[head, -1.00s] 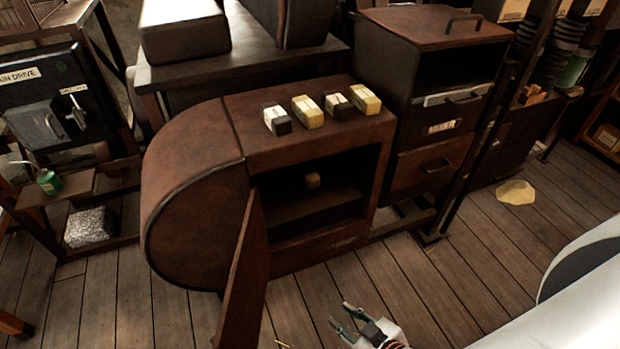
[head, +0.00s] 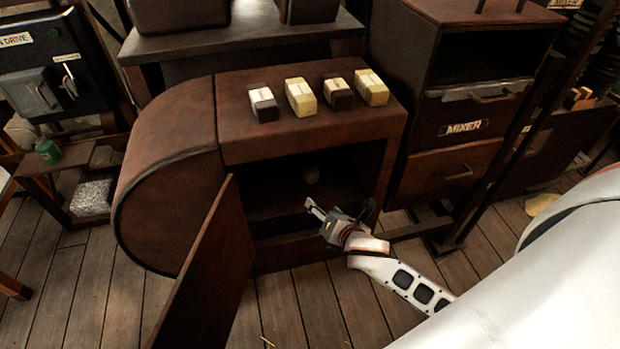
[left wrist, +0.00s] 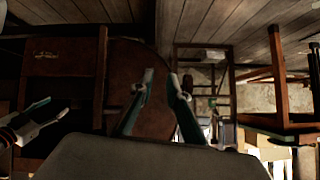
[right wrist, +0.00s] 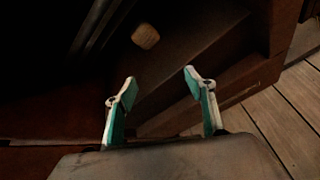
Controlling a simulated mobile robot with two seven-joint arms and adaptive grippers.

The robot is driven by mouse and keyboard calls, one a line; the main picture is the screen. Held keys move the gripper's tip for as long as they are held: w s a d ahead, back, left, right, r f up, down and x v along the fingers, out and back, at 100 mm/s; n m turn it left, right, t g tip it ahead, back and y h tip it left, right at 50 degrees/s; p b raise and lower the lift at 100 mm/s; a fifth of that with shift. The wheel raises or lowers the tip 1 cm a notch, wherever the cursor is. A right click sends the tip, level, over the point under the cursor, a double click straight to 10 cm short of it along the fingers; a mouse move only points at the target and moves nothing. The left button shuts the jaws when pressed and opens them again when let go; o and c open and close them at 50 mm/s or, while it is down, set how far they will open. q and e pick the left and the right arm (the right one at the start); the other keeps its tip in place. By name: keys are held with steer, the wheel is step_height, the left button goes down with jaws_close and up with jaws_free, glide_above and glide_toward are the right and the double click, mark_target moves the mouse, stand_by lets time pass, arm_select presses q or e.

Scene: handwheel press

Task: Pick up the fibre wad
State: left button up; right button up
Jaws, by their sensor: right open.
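The fibre wad is probably the small tan lump (head: 311,174) inside the open cabinet (head: 168,160), dim in the head view. It is clearer in the right wrist view (right wrist: 145,36), lying on the dark inside surface beyond the fingers. My right gripper (head: 314,208) is at the cabinet's opening, in front of and below the lump. It is open and empty, with its fingertips (right wrist: 160,78) apart and short of the lump. My left gripper (left wrist: 162,76) shows only in its own wrist view, with its fingertips apart and nothing between them.
The cabinet door (head: 208,270) hangs open at the front left. Several light and dark blocks (head: 300,97) stand on the cabinet's top. A green can (head: 48,151) is on the left. Plank floor (head: 290,305) lies clear in front.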

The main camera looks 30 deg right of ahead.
mark_target(313, 176)
steer(key=w+d+r+n, duration=0.1)
steer(key=w+n, duration=0.3)
steer(key=w+d+r+n+t+h, duration=0.1)
steer(key=w+n, duration=0.1)
steer(key=shift+w+d+r+b, duration=0.35)
steer(key=shift+w, duration=0.35)
steer(key=b+x, duration=0.1)
steer(key=x, duration=0.1)
steer(key=b+x, duration=0.1)
steer(key=x, duration=0.4)
steer(key=shift+s+a+f+b, duration=0.1)
steer(key=shift+a+f+b, duration=0.2)
steer(key=shift+f+b, duration=0.1)
steer(key=shift+r, duration=0.2)
steer(key=c, duration=1.1)
